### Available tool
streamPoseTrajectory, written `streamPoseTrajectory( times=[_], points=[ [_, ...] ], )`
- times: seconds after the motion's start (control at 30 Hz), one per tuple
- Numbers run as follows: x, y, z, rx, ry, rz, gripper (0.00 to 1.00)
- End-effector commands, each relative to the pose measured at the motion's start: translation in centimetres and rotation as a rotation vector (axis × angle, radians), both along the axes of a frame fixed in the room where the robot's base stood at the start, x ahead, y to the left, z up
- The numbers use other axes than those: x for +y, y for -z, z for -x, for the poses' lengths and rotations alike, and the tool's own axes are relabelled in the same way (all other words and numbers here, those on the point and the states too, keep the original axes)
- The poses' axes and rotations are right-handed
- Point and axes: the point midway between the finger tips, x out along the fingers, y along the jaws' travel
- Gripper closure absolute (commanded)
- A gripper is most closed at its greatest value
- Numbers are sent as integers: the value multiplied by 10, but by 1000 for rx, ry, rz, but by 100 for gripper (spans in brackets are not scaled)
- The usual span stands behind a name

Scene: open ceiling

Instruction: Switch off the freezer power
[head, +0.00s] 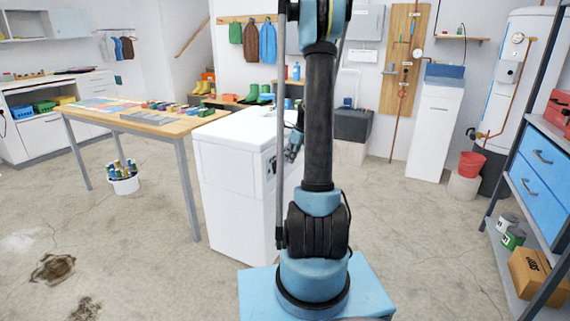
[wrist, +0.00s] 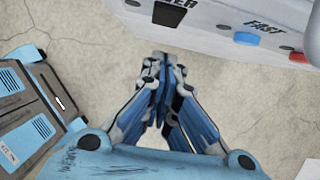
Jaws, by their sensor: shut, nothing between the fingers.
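The white freezer (head: 232,165) stands left of my arm in the head view, beside the table's right end. In the wrist view its front panel (wrist: 215,25) crosses the top, with partly cut-off lettering and the word "FAST". The panel carries a dark rectangular part (wrist: 169,13), a blue button (wrist: 247,38) and a red part (wrist: 298,57) near the right edge. My gripper (wrist: 157,62) is shut and empty, with its tips just below the panel in the picture. Contact cannot be told. In the head view my gripper (head: 293,148) is partly hidden behind my arm.
A wooden table (head: 165,127) with colourful items stands left of the freezer. A white bucket of bottles (head: 124,181) is under it. A shelf unit (head: 535,195) with a blue drawer box stands at the right. Concrete floor (head: 120,255) is open at the front left.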

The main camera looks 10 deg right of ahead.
Motion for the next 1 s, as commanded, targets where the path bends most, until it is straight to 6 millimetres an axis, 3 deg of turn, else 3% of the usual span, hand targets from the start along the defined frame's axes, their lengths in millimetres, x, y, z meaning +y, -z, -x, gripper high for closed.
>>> streamPoseTrajectory(
  times=[0.2,0.43,0.6,1.0],
  points=[
    [1,-39,2,0,-3,0,100],
    [0,-70,3,0,-4,0,100],
    [0,-79,3,0,-4,0,100],
    [0,-81,4,-2,-10,1,100]
  ],
)
